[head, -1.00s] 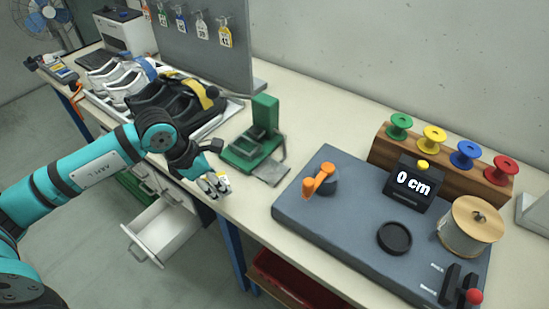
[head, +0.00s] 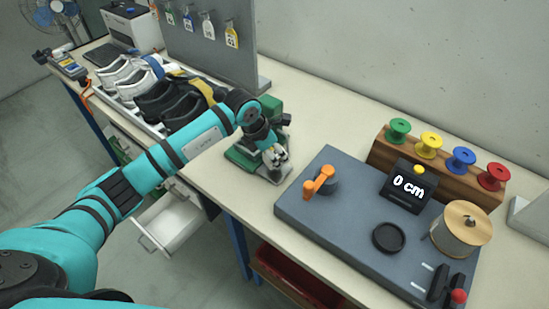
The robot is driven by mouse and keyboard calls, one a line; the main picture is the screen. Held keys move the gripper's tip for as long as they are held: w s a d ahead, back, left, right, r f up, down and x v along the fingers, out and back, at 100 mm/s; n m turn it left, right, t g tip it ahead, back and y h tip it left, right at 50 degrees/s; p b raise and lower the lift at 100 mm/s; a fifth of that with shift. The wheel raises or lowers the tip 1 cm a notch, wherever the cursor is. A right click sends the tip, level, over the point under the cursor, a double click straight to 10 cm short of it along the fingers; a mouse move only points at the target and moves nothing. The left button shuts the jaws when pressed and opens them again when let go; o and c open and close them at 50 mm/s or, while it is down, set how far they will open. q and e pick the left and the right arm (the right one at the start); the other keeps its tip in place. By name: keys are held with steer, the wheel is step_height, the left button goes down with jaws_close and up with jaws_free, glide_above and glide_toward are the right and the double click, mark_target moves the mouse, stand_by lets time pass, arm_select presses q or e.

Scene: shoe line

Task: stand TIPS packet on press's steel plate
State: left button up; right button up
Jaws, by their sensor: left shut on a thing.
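The green press (head: 241,158) stands on the bench, partly hidden behind my left arm. Its steel plate (head: 284,174) sticks out at the front right. My left gripper (head: 276,162) reaches over the press, low above the plate, and is shut on the TIPS packet. The packet is small and mostly hidden by the fingers; its print cannot be read. I cannot tell whether it touches the plate. My right gripper is not in view.
A grey board (head: 345,225) with an orange-handled part, a 0 cm display (head: 408,187) and a twine spool (head: 462,228) lies right of the press. Shoes (head: 165,97) fill a rack at the left. An open drawer (head: 172,222) juts out below.

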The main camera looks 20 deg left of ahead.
arm_select(q)
step_height(320, 180, down, 3)
steer(key=shift+p, duration=0.7)
steer(key=shift+f, duration=0.15)
steer(key=shift+f+b, duration=0.2)
steer(key=shift+b, duration=0.1)
steer(key=o, duration=1.2)
steer(key=shift+r, duration=0.1)
steer(key=shift+o, duration=0.2)
